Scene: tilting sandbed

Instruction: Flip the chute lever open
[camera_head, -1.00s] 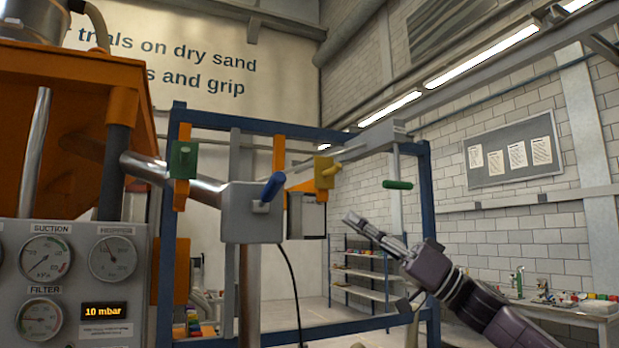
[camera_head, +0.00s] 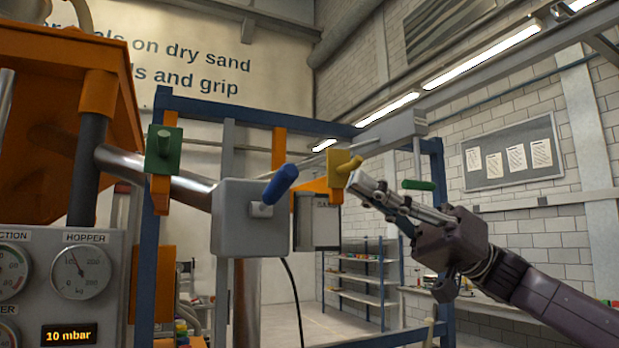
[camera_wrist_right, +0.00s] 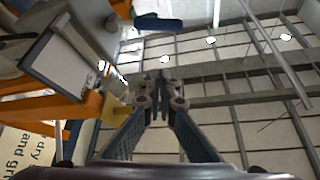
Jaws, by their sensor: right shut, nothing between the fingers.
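A blue lever handle (camera_head: 280,184) sticks up and right from a grey box (camera_head: 238,222) on the pipe. No label shows which is the chute lever. My right gripper (camera_head: 364,187) is shut and empty, its tips close to the yellow handle; contact cannot be told. In the right wrist view the shut fingertips (camera_wrist_right: 163,84) point into free space, with a yellow part (camera_wrist_right: 115,109) left of them. My left gripper is out of view.
A blue frame (camera_head: 250,106) stands around the handles. Another green handle (camera_head: 418,185) hangs behind my right gripper. A gauge panel (camera_head: 85,290) fills the lower left. A shelf (camera_head: 362,285) stands farther back.

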